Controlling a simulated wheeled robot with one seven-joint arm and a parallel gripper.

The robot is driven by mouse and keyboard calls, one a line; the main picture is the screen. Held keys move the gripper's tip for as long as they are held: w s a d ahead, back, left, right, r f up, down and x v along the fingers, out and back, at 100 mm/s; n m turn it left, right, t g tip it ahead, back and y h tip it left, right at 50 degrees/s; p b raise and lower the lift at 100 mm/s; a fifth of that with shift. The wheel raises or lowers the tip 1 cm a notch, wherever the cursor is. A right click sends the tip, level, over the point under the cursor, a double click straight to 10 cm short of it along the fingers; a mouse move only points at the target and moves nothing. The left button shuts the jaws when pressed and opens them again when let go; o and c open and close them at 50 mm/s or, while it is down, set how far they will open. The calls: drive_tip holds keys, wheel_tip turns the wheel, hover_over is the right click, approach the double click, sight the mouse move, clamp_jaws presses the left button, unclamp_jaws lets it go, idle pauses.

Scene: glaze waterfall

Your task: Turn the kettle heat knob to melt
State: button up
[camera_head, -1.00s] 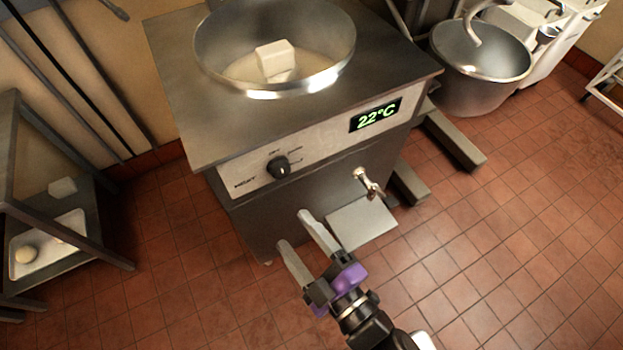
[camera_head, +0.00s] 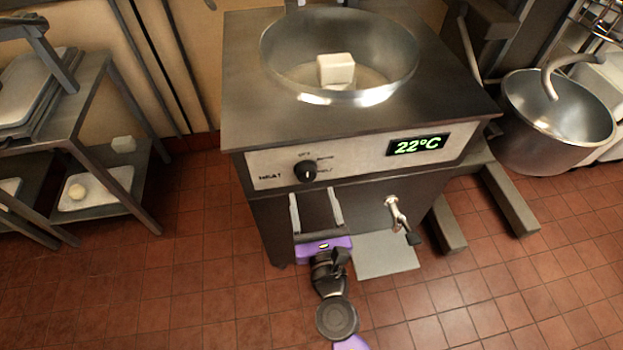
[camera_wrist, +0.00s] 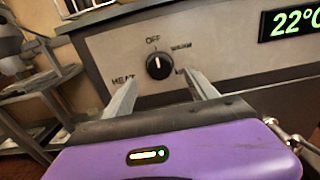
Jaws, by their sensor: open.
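The heat knob (camera_head: 305,171) is a round black dial with a pale pointer mark, on the pale front panel of the steel kettle (camera_head: 240,110). In the wrist view the knob (camera_wrist: 159,66) shows between and beyond my fingers, with its mark pointing up toward OFF. WARM is printed to its upper right; the lower right label is partly hidden by a finger. My gripper (camera_head: 315,194) is open and empty, just below and in front of the knob, apart from it. Its two fingers (camera_wrist: 160,90) point toward the panel. The display (camera_head: 417,146) reads 22°C.
A white block (camera_head: 336,69) sits in the kettle bowl. A spigot (camera_head: 398,215) juts out right of my gripper, above a grey plate (camera_head: 385,257). A shelf rack (camera_head: 100,75) stands left and a mixer bowl (camera_head: 540,130) right. The tiled floor in front is clear.

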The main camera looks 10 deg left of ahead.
sight(307, 178)
drive_tip(key=shift+x, duration=3.05)
drive_tip(key=shift+s, duration=0.1)
drive_tip(key=c, duration=1.4)
drive_tip(key=shift+o, duration=0.2)
